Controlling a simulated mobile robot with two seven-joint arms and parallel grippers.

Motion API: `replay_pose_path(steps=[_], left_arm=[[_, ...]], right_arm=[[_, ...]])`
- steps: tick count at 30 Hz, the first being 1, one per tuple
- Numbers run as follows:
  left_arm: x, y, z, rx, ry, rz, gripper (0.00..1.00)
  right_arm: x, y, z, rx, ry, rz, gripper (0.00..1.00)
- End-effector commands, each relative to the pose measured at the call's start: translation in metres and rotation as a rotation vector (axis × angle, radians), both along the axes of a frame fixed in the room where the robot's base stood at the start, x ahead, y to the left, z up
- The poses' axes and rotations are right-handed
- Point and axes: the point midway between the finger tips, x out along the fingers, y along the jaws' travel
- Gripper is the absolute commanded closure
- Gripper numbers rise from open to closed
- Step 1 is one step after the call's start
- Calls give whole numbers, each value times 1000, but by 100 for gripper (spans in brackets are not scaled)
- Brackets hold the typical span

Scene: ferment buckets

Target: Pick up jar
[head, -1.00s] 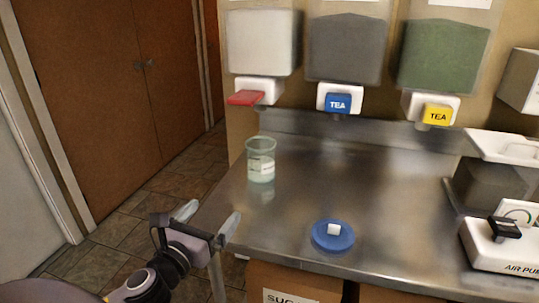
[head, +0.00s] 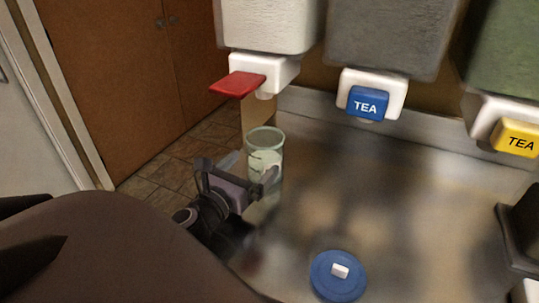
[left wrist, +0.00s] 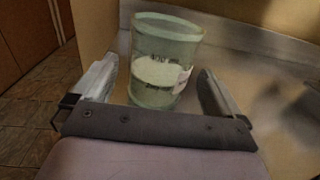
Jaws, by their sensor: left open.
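The jar (head: 265,148) is clear, greenish and open-topped, with pale contents and a label. It stands upright at the left edge of the steel counter. My left gripper (head: 250,170) is open right at the jar and hides part of its lower left side. In the left wrist view the jar (left wrist: 162,62) stands between the two spread fingers of the left gripper (left wrist: 160,90), with a visible gap on each side.
A blue lid (head: 325,282) with a white knob lies on the counter (head: 400,200) near the front. Dispensers with a red lever (head: 237,84), a blue TEA tap (head: 368,104) and a yellow TEA tap (head: 514,138) hang above the back. The counter between jar and lid is clear.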

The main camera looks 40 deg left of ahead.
Motion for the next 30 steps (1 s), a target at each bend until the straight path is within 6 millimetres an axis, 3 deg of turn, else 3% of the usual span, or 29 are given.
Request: replay_pose_path(steps=[18,29,30], left_arm=[[57,11,7,2,-1,0,0],[64,12,6,1,0,-1,0],[64,12,6,1,0,-1,6]], right_arm=[[-2,0,11,-1,5,0,57],[-1,0,11,-1,3,1,57],[-1,0,11,-1,3,1,57]])
